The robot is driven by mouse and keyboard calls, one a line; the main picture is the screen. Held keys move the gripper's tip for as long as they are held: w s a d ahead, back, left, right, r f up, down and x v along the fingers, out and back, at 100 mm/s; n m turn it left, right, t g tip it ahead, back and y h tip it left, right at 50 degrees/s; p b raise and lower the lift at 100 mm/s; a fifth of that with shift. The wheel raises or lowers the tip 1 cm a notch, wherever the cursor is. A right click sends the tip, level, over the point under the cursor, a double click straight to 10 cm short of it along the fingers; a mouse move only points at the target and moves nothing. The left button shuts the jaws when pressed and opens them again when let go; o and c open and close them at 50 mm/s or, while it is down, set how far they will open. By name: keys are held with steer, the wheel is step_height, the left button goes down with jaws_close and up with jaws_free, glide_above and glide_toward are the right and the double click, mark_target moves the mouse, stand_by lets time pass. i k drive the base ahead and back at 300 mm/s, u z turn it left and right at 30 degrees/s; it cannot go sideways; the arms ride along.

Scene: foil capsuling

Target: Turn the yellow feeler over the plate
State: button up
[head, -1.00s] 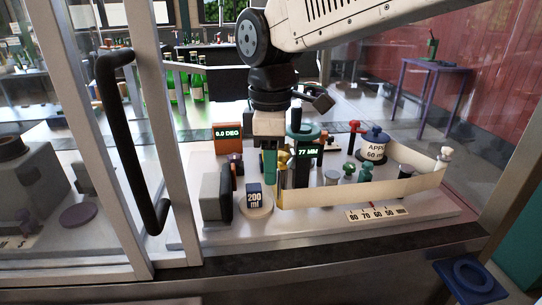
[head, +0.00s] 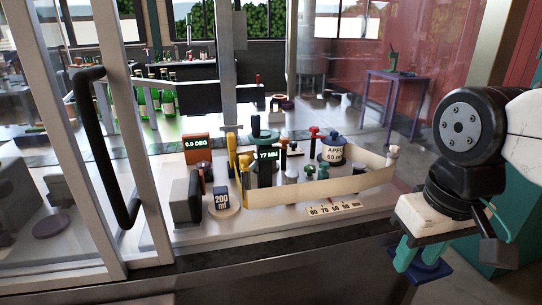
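The yellow feeler (head: 232,150) stands upright at the left of the device in the head view, with a yellow part beside its lower half. A pale round plate (head: 236,211) sits in front of it and carries a dark block marked "200 ml" (head: 222,199). I cannot tell whether the feeler's tip is over this plate. My gripper (head: 422,258) hangs at the far right, away from the feeler and outside the bench. Its teal fingers are apart, and I see nothing held between them.
A cream strip wall (head: 320,188) runs along the device's front. A "77 MM" display (head: 267,153), a "5.0 DEG" display (head: 197,148) and a blue-lidded pot (head: 333,150) stand behind. A door frame with a black handle (head: 105,150) borders the left. A blue pad (head: 432,272) lies below my gripper.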

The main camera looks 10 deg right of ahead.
mark_target(244, 160)
steer(key=z, duration=1.2)
steer(key=k, duration=0.75)
steer(key=u, duration=1.35)
